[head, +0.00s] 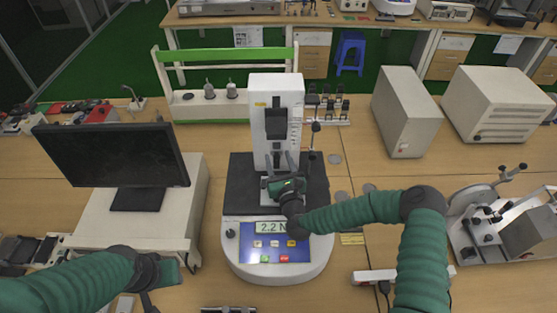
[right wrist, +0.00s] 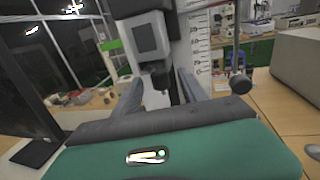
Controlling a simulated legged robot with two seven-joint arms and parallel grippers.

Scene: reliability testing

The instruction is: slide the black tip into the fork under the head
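The test machine's white column (head: 290,105) stands in the middle of the head view, with its dark head (head: 276,122) on the front. My right gripper (head: 280,163) is low in front of the column, below the head. Its two grey fingers are apart in the right wrist view (right wrist: 160,95). A small black part (right wrist: 160,76) shows beyond and between them, under the grey head (right wrist: 150,38). I cannot tell whether this is the fork, the tip or both. Nothing is clearly held. My left gripper (head: 160,280) is at the lower left; its fingers are unclear.
A rack (head: 328,103) with several small black pieces stands right of the column. A monitor (head: 115,165) is at the left. Grey boxes (head: 405,110) stand at the right. A thin rod with a black knob (right wrist: 240,84) rises right of my right fingers. The machine's display reads 2.2 N.

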